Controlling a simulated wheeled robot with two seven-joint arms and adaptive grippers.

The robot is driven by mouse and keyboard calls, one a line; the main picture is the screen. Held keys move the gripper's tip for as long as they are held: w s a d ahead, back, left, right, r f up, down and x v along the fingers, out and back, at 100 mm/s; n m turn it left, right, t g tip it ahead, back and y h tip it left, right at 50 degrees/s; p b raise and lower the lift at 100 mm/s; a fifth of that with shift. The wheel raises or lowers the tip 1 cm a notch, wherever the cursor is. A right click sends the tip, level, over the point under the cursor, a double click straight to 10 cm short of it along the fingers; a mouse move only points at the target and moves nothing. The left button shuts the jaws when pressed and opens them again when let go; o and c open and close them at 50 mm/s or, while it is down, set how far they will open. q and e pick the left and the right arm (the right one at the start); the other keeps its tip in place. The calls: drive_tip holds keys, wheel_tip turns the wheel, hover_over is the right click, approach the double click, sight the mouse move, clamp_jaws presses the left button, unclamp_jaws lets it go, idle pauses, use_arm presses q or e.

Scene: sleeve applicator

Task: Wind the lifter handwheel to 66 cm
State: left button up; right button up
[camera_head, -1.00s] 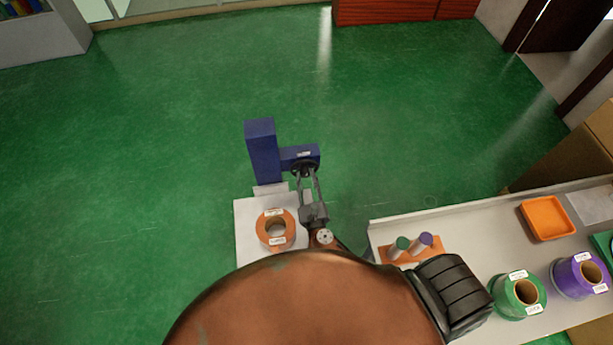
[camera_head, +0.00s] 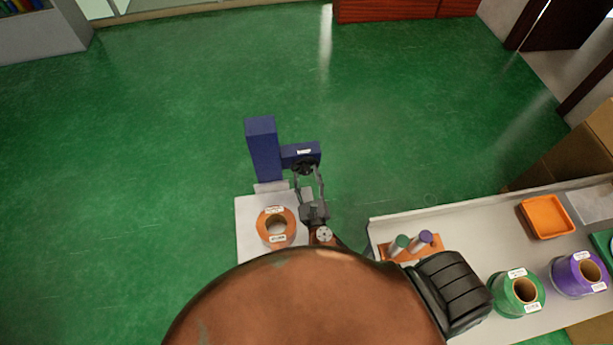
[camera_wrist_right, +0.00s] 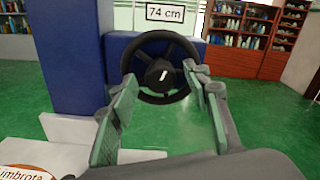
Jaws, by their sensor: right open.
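The lifter (camera_head: 263,150) is a blue column with a blue side box. Its black handwheel (camera_wrist_right: 147,68) faces my right gripper in the right wrist view, with a white mark on its hub. A sign above the wheel (camera_wrist_right: 165,13) reads 74 cm. My right gripper (camera_wrist_right: 160,105) is open, its two fingers spread on either side of the wheel's lower part. In the head view the right gripper (camera_head: 308,180) reaches up to the box. I cannot tell whether the fingers touch the rim. My left gripper is not in view.
An orange roll (camera_head: 276,228) lies on the lifter's white platform (camera_head: 246,215). To the right, a table (camera_head: 480,222) carries an orange tray (camera_head: 546,217), a green roll (camera_head: 518,294) and a purple roll (camera_head: 580,275). Green floor left of the lifter is free.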

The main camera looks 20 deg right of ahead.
drive_tip(key=shift+s, duration=0.1)
drive_tip(key=v, duration=1.1)
drive_tip(key=shift+s+a, duration=0.15)
drive_tip(key=shift+s, duration=0.2)
drive_tip(key=shift+f, duration=0.1)
